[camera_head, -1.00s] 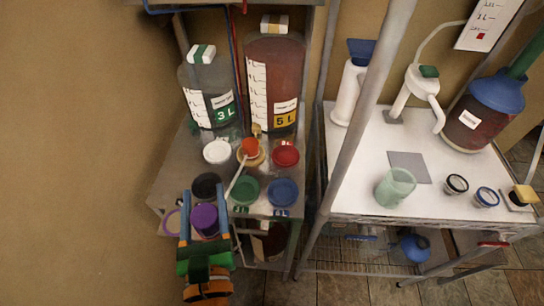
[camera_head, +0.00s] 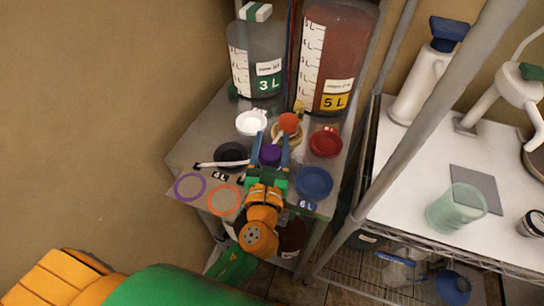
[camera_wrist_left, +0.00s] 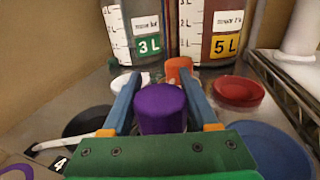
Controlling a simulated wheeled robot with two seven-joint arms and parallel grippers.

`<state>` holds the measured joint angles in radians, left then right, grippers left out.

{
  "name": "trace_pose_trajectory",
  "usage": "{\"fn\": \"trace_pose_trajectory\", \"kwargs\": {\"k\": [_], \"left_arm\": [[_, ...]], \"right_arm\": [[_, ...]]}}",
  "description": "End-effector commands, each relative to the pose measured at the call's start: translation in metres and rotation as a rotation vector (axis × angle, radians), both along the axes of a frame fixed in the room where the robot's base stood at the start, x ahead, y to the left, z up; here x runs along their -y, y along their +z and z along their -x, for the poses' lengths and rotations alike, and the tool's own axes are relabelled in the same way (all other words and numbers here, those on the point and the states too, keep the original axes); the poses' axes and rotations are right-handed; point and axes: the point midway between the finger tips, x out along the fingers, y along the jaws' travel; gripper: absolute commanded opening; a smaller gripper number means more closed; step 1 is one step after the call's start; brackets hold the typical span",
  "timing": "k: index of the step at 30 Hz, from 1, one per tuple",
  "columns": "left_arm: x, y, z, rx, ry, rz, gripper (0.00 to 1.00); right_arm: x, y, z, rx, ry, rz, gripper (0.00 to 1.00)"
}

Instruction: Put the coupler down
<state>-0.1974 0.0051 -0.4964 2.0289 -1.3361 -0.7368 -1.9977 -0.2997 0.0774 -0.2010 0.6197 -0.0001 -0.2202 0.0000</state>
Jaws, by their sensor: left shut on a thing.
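The purple coupler (camera_head: 270,155) is held between the two blue fingers of my left gripper (camera_head: 271,150). It stands upright among the lids on the left metal table. In the left wrist view the purple coupler (camera_wrist_left: 161,108) fills the gap between the fingers. The green palm hides its lower part, so I cannot tell if it touches the table. An orange cap (camera_head: 289,122) is just beyond it, and a flat purple ring (camera_head: 190,187) and orange ring (camera_head: 225,200) lie to its left. My right gripper is not in view.
Black (camera_head: 232,150), white (camera_head: 251,122), red (camera_head: 326,143) and blue (camera_head: 313,183) lids surround the gripper. A white tube (camera_head: 215,163) lies across the black lid. The 3 L jug (camera_head: 254,55) and 5 L jug (camera_head: 338,60) stand behind. A rack post (camera_head: 430,110) rises to the right.

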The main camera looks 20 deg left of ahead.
Motion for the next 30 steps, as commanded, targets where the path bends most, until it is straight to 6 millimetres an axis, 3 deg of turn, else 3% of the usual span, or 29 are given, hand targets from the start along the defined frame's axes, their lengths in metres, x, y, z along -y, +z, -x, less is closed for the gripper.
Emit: {"fn": "trace_pose_trajectory", "kwargs": {"k": [1, 11, 12, 14, 15, 24, 30], "left_arm": [[0.000, -0.020, 0.000, 0.001, 0.000, 0.002, 0.00], [0.000, -0.015, 0.000, 0.000, 0.000, 0.000, 0.00], [0.000, -0.014, 0.000, 0.000, 0.000, 0.000, 0.70], [0.000, -0.014, 0.000, 0.000, 0.001, 0.000, 0.87], [0.000, -0.014, 0.001, 0.000, 0.001, 0.000, 0.90], [0.000, -0.010, 0.001, 0.000, 0.001, 0.000, 0.90], [0.008, -0.016, 0.035, -0.004, -0.001, 0.002, 0.90]], "right_arm": [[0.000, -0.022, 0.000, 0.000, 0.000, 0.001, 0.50], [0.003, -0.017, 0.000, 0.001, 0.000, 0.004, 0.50], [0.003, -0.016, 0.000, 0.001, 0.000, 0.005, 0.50], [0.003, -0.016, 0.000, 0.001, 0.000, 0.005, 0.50], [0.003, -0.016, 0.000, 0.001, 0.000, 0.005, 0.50], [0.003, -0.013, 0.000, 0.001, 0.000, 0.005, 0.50], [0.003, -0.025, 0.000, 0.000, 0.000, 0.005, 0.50]]}}
